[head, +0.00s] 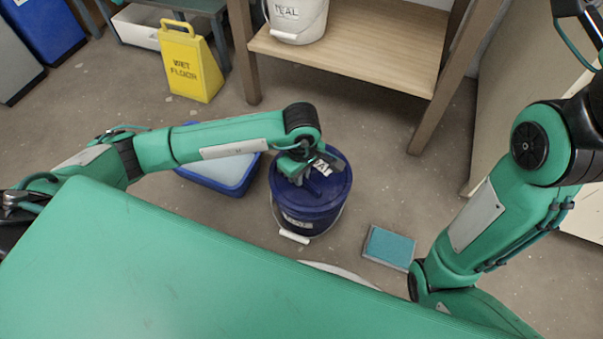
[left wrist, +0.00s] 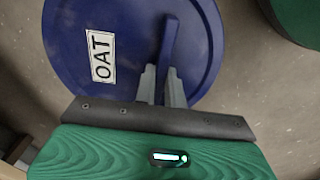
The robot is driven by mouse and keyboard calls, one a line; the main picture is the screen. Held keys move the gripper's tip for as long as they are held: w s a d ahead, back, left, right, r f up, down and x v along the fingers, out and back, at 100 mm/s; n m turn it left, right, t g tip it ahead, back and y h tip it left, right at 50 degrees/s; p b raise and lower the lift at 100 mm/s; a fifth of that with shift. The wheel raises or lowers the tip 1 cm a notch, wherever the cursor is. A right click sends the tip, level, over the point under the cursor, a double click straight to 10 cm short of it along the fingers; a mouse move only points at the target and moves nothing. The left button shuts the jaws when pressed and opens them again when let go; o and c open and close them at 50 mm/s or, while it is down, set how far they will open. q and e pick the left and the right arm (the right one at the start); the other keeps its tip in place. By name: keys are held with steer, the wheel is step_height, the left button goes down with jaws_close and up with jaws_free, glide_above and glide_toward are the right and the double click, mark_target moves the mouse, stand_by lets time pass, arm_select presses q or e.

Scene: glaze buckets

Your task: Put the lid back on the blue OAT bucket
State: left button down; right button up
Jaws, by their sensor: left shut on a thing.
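The blue bucket (head: 290,212) stands on the floor at the middle of the head view, with a white label on its side and its wire handle with a white grip hanging at the front. The blue lid (head: 336,188) is over the bucket's mouth; I cannot tell whether it is fully seated. In the left wrist view the lid (left wrist: 92,25) carries a white OAT label and a raised upright grip. My left gripper (head: 297,172) is shut on that grip, its fingers (left wrist: 162,75) on either side of it. My right gripper is not visible.
A blue tray (head: 243,181) lies behind-left of the bucket, and a teal-topped block (head: 389,246) to its right. A pale curved thing (head: 340,272) shows in front. A yellow sign (head: 190,62) and a wooden shelf (head: 350,45) with a white bucket (head: 297,18) stand behind.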

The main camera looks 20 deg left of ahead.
arm_select(q)
steer(key=shift+f+b, duration=0.4)
steer(key=shift+f, duration=0.1)
stand_by(0.8)
steer(key=c, duration=1.4)
jaws_free()
steer(key=shift+o, duration=0.5)
steer(key=o, duration=0.4)
steer(key=shift+r, duration=0.1)
steer(key=shift+r+p, duration=2.45)
steer(key=shift+r, duration=1.05)
